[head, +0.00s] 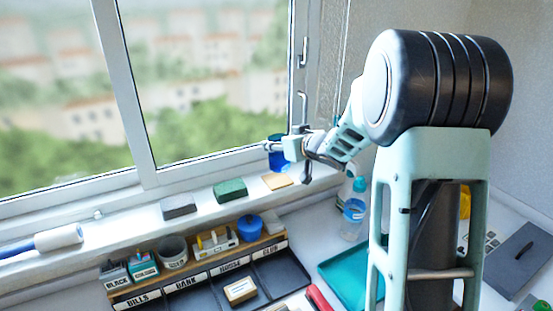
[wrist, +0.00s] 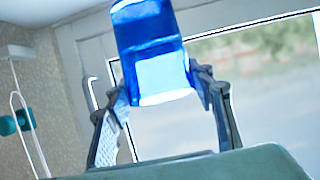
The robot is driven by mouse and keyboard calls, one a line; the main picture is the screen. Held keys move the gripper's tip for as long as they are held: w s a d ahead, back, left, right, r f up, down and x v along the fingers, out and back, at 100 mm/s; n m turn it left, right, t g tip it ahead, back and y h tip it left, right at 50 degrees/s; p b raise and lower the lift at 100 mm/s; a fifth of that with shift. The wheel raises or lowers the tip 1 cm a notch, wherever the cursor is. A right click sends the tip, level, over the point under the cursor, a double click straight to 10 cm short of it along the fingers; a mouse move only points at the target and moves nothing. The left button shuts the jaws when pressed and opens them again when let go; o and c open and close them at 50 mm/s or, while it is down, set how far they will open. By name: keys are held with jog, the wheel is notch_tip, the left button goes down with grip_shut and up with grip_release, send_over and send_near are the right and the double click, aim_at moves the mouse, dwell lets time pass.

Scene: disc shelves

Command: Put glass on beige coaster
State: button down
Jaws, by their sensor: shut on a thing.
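A blue glass (head: 276,157) is held in my gripper (head: 283,148) in front of the window. In the wrist view the translucent blue glass (wrist: 152,50) sits between the two fingers of my gripper (wrist: 163,84). The beige coaster (head: 277,182) is a flat square on the windowsill, and the glass appears just above it in the head view, with a gap between them. The wrist view shows no coaster.
The window handle (head: 302,107) and frame are close behind my gripper. Below the sill are a labelled organizer (head: 205,278), a blue pot (head: 251,228), a clear bottle (head: 354,212) and a teal tray (head: 345,268). A white roller (head: 58,238) lies at the sill's left end.

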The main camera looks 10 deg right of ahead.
aim_at(277, 155)
jog(key=shift+w+a+f, duration=0.2)
jog(key=shift+w+f, duration=0.7)
jog(key=shift+f, duration=0.1)
jog(key=shift+w+f+b, duration=0.15)
jog(key=shift+f+b, duration=0.1)
jog(key=shift+f, duration=0.65)
jog(key=shift+w+f+b, duration=0.1)
jog(key=shift+f+b, duration=0.15)
jog(key=shift+f, duration=0.6)
jog(key=shift+f, duration=0.2)
jog(key=c, duration=0.9)
grip_release()
jog(key=shift+s, duration=0.1)
jog(key=shift+r, duration=0.2)
jog(key=shift+p+v, duration=0.3)
jog(key=shift+v, duration=5.7)
